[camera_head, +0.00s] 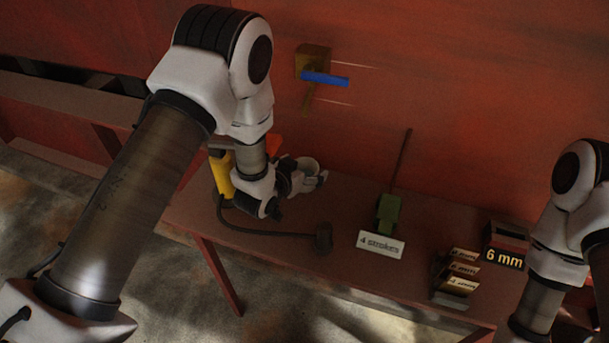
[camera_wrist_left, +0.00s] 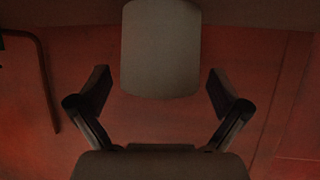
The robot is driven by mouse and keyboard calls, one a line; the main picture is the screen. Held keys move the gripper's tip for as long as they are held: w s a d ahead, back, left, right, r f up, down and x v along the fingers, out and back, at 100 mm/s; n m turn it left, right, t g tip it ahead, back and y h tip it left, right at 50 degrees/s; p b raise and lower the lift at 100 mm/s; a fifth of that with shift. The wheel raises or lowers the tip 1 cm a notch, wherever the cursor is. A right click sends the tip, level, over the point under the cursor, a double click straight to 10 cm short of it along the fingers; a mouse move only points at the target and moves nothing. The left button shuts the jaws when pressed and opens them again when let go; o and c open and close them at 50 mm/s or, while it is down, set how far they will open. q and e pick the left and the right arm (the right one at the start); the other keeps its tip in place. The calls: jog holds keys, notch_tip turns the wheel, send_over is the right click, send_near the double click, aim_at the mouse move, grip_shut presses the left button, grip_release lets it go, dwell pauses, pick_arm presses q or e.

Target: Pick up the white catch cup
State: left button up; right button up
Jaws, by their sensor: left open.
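The white catch cup (camera_head: 309,164) stands on the red-brown bench close to the wall, partly hidden by my left gripper (camera_head: 312,180). In the left wrist view the cup (camera_wrist_left: 160,48) looks pale grey and fills the upper middle, with its top cut off by the frame. My left gripper (camera_wrist_left: 159,80) is open, with one finger on each side of the cup's lower end in that view. A gap shows between the cup and each finger. My right arm comes in at the right edge, but its gripper is out of frame.
A yellow object (camera_head: 222,174) stands left of my left gripper, with a dark hose running to a dark block (camera_head: 323,238). A green object (camera_head: 389,212) with a rod stands behind the "4 strokes" sign (camera_head: 380,245). Labelled boxes (camera_head: 503,258) sit at right. A blue-handled valve (camera_head: 325,79) is on the wall.

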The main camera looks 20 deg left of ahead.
pick_arm(q)
jog(key=c, duration=1.3)
